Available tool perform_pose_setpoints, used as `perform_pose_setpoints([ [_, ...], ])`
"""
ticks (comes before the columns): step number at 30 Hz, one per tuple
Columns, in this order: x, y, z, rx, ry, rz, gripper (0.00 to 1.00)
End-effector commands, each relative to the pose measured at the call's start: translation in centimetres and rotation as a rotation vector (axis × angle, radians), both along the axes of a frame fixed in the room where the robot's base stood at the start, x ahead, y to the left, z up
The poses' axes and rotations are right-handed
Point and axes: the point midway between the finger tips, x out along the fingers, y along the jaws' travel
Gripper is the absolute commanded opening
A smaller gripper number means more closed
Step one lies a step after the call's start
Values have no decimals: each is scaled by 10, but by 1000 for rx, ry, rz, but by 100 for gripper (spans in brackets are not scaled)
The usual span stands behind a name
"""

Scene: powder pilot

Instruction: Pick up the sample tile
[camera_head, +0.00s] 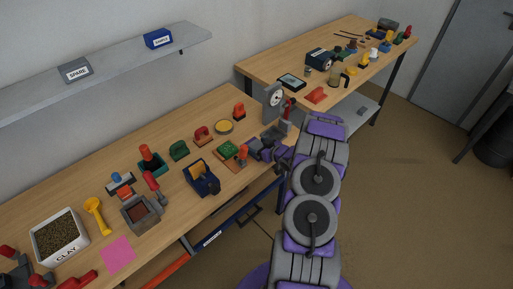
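I cannot tell for sure which object is the sample tile. A flat pink square (118,254) lies near the front edge of the near bench at lower left. A small green piece (228,147) sits on a brown board near the middle of the same bench. My arm, grey and purple, rises at the right. My gripper (266,151) appears to be low over the bench's right end, beside the brown board and below the round dial gauge. Its fingers are small and partly hidden, and no held object can be made out.
A second bench (275,68) stands behind. A wall shelf (112,69) holds two bins. Floor at right is clear.

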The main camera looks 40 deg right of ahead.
Motion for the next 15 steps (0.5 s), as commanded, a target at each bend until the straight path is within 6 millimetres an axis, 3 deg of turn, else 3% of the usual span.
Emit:
perform_pose_setpoints([
  [15, 0, -1, -1, 1, 1, 0, 35],
])
